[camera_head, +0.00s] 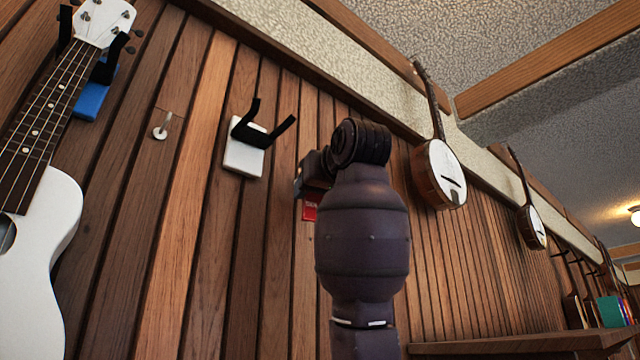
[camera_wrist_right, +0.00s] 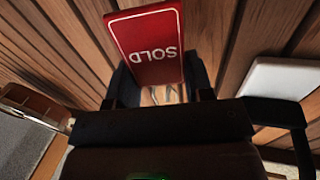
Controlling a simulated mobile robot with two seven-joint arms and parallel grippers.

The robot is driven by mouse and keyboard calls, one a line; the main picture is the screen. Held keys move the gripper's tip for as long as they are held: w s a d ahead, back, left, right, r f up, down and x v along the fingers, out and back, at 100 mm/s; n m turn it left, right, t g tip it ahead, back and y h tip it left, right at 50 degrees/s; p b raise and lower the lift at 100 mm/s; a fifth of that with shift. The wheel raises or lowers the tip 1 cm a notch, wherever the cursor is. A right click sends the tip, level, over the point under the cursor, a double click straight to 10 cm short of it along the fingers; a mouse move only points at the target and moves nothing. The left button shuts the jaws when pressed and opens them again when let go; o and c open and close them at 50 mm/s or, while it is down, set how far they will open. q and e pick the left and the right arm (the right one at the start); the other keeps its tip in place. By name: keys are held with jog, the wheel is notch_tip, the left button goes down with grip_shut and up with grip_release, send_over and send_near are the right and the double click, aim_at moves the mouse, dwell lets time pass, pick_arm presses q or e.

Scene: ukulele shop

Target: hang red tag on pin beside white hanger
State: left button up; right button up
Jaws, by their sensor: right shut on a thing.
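The red tag (camera_head: 310,211), marked SOLD, is held in my right gripper (camera_head: 302,185), mostly hidden behind my right arm in the head view. In the right wrist view the red tag (camera_wrist_right: 150,50) stands between the two fingers of my right gripper (camera_wrist_right: 160,88). The white hanger (camera_head: 243,160) with black prongs is on the plank wall, left of my gripper. Part of it shows as a white block in the wrist view (camera_wrist_right: 288,78). The pin (camera_head: 160,131) is left of the white hanger, bare, with a pale round base. My left gripper is out of view.
A white ukulele (camera_head: 40,230) hangs from a blue hanger (camera_head: 92,98) at the far left. Banjos (camera_head: 440,175) hang on the wall to the right of my arm. A wooden shelf (camera_head: 520,343) juts out at the lower right. The wall between pin and white hanger is clear.

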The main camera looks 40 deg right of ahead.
jog(key=shift+w+a+f, duration=0.1)
jog(key=shift+w+f, duration=0.15)
jog(key=shift+w, duration=0.25)
jog(key=shift+w+f, duration=0.25)
jog(key=shift+w, duration=0.2)
jog(key=o, duration=1)
jog(key=shift+s, duration=0.15)
jog(key=shift+s+a+f+b, duration=0.1)
jog(key=shift+s+a+b, duration=0.45)
jog(key=shift+s, duration=1.2)
jog(key=shift+s+a+r+b, duration=0.1)
jog(key=shift+s+b, duration=0.9)
jog(key=shift+s, duration=0.7)
jog(key=shift+s+a+f+b, duration=0.1)
jog(key=shift+s+a+b, duration=0.45)
jog(key=shift+s, duration=1.2)
jog(key=shift+d, duration=0.2)
